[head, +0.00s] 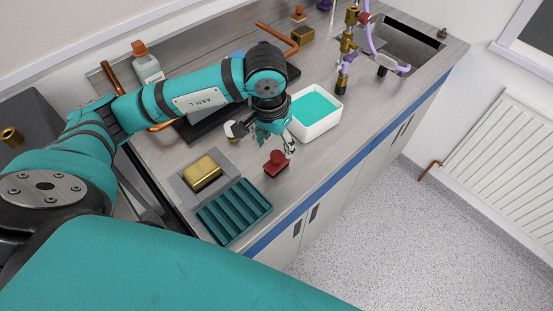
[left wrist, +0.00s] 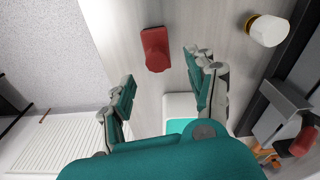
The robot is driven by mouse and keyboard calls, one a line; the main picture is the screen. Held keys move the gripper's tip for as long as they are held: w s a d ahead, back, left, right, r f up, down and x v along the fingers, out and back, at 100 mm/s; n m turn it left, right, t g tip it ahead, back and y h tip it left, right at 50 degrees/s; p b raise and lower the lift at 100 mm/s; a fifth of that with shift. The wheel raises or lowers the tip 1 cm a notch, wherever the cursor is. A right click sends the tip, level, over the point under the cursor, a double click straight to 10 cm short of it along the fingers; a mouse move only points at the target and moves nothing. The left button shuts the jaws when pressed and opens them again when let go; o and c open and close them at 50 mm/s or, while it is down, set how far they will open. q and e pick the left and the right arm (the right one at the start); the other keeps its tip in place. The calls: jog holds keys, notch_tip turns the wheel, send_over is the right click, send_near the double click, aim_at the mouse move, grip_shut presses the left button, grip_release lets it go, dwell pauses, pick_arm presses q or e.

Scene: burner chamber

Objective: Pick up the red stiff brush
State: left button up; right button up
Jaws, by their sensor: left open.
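The red stiff brush (head: 276,163) stands on the grey worktop, a small red block with a knob-like top. It also shows in the left wrist view (left wrist: 156,50), in front of and roughly between the fingers. My left gripper (head: 265,138) is open and empty, pointing down just behind the brush in the head view. In the left wrist view its two teal fingers (left wrist: 162,78) are spread apart, with bare worktop between them. The brush appears apart from both fingers. My right gripper is in no view.
A white tub (head: 322,130) with a teal inside stands right beside the gripper. A teal ribbed rack (head: 234,211) and a grey tray (head: 223,170) with a brass block lie to the left. Taps (head: 348,45) and a sink are farther back.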

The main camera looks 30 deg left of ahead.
aim_at(276, 155)
pick_arm(q)
notch_tip(276, 155, down, 5)
jog(key=p, duration=0.2)
jog(key=shift+d+p, duration=0.1)
jog(key=shift+p, duration=0.2)
jog(key=shift+f, duration=0.25)
grip_shut()
